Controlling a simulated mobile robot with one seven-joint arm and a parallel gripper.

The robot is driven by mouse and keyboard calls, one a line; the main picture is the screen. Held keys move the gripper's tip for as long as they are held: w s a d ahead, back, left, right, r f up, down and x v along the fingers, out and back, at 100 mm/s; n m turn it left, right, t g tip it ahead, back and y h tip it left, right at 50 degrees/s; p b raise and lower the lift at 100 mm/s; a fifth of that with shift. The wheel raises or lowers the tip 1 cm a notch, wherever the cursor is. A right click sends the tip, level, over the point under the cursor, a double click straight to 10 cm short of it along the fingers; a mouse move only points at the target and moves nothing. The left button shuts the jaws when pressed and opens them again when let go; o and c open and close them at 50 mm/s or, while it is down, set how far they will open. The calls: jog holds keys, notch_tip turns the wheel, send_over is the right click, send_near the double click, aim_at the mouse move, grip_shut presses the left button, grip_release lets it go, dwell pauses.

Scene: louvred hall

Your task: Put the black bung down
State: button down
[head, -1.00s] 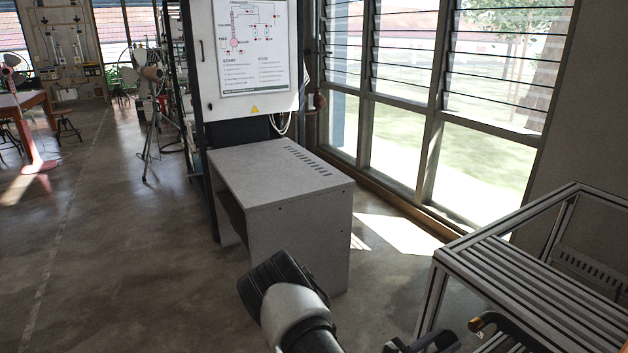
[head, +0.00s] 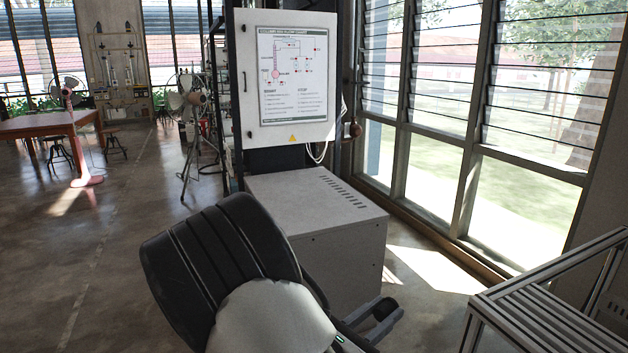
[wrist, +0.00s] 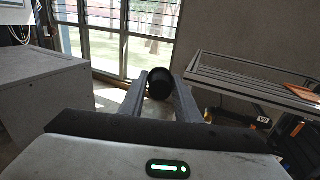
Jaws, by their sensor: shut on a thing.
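The black bung (wrist: 159,84) shows in the wrist view, between the tips of the two grey fingers. My gripper (wrist: 160,79) is shut on it and holds it up in front of the window side of the hall. In the head view my gripper (head: 376,314) shows only in part, low at the centre, in front of the grey cabinet's lower right.
A grey cabinet (head: 300,200) with a bare, slotted top stands at the centre, below a white panel box (head: 290,80). A slatted metal frame stand (head: 545,305) is at the lower right. Louvred windows line the right. Open floor (head: 90,260) lies at the left.

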aim_at(384, 307)
notch_tip(384, 307, up, 8)
jog(key=n+t+y+p, duration=0.2)
jog(key=t+y+p, duration=0.1)
jog(key=p, duration=0.7)
jog(key=shift+n, duration=0.4)
jog(key=r+n+y+p, duration=0.1)
jog(key=p, duration=0.2)
jog(key=shift+s+a+t+y, duration=0.1)
jog(key=shift+s+t+y, duration=0.05)
jog(key=shift+t+y, duration=0.2)
jog(key=shift+p, duration=0.3)
